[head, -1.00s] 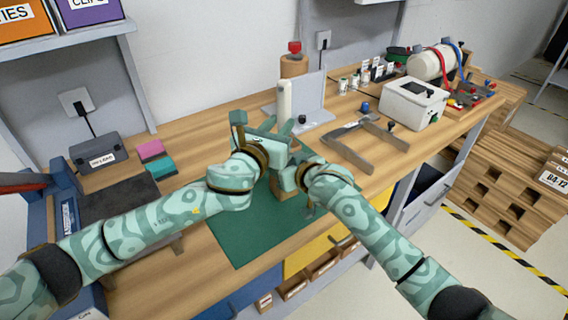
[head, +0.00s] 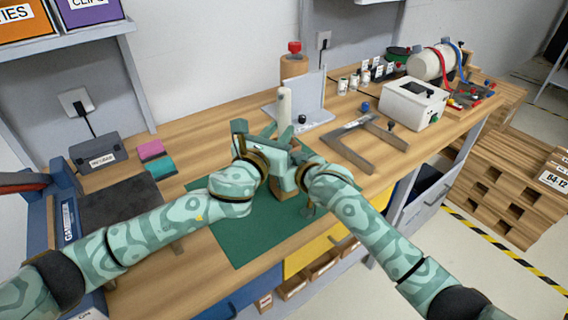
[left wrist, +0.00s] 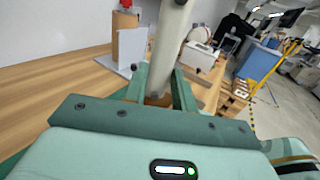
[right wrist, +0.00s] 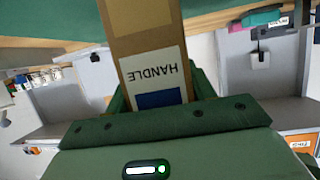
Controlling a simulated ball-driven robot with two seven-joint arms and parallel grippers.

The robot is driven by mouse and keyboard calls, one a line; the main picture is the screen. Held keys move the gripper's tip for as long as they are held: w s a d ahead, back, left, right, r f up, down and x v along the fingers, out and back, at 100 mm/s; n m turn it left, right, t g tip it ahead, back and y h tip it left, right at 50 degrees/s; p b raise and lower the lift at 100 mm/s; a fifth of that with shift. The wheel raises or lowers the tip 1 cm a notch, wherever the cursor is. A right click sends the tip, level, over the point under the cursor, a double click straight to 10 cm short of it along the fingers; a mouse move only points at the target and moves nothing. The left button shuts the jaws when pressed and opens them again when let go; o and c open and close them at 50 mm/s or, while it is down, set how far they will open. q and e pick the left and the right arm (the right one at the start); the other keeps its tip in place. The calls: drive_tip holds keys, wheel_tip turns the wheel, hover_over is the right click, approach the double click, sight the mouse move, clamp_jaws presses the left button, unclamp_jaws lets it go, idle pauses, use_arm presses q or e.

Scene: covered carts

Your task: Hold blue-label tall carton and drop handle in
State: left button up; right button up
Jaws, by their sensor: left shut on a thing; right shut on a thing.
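My left gripper (head: 270,138) is shut on a pale, round handle (head: 284,105), which stands up above the jaws. In the left wrist view the handle (left wrist: 170,45) runs up between the two green fingers (left wrist: 160,88). My right gripper (right wrist: 162,92) is shut on a tall brown carton (right wrist: 140,20) with a white label reading HANDLE and a blue patch. In the head view both grippers meet over the green mat (head: 245,235), and they mostly hide the carton.
A grey angled stand (head: 312,105) is behind the grippers, and a grey U-shaped frame (head: 350,150) lies to their right. A white box (head: 412,103) stands further right. Pink (head: 150,150) and teal (head: 160,169) blocks lie at left. The mat's front is clear.

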use_arm(q)
drive_tip(key=shift+f, duration=1.4)
drive_tip(key=o, duration=1.1)
drive_tip(key=v, duration=1.2)
use_arm(e)
drive_tip(key=o, duration=1.1)
drive_tip(key=shift+c, duration=0.2)
